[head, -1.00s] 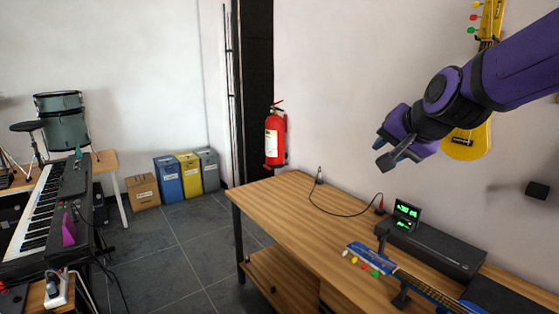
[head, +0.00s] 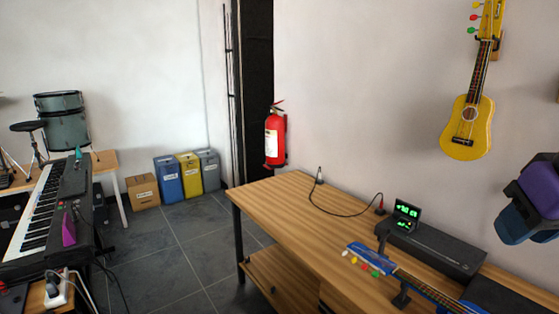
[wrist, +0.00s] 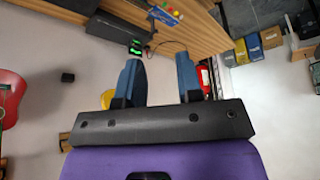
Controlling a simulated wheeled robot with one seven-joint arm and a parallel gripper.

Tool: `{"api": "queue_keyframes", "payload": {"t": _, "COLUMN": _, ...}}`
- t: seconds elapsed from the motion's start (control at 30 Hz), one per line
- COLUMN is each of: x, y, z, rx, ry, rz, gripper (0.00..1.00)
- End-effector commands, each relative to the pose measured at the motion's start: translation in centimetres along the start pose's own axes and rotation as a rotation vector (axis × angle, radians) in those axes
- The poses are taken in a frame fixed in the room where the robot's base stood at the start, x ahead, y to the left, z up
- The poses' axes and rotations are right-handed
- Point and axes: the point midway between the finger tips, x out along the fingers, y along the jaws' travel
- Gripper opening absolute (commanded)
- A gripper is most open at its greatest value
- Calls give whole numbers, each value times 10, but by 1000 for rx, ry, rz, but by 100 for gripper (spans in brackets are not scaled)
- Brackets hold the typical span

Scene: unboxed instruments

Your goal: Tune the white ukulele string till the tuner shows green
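A blue ukulele lies on the wooden table, its headstock (head: 368,257) toward the left and its body out of frame. White (head: 345,253), yellow, red and green pegs line the headstock's near edge. The tuner (head: 407,213) stands behind it with green marks lit on a dark screen, too small to read. Both also show upside down at the top of the wrist view, tuner (wrist: 136,46) and pegs (wrist: 165,12). My gripper (wrist: 159,62) is open and empty, apart from the ukulele.
A black case (head: 435,246) lies at the table's back by the wall, and a cable (head: 335,209) runs across the table (head: 275,205). The table's left part is otherwise clear. A yellow ukulele (head: 466,130) hangs on the wall; a fire extinguisher (head: 274,137) hangs left of it.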

Motion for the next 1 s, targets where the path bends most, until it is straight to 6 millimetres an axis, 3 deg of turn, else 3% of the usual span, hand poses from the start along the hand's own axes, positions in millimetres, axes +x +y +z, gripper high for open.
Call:
{"api": "queue_keyframes", "payload": {"t": 0.03, "x": 0, "y": 0, "z": 0, "rx": 0, "ry": 0, "rz": 0, "gripper": 33}}
{"api": "queue_keyframes", "payload": {"t": 0.17, "x": 0, "y": 0, "z": 0, "rx": 1, "ry": 1, "rz": -1, "gripper": 3}}
{"api": "queue_keyframes", "payload": {"t": 0.2, "x": 0, "y": 0, "z": 0, "rx": 1, "ry": 1, "rz": -1, "gripper": 0}}
{"api": "queue_keyframes", "payload": {"t": 1.0, "x": 0, "y": 0, "z": -1, "rx": 2, "ry": 2, "rz": -1, "gripper": 0}}
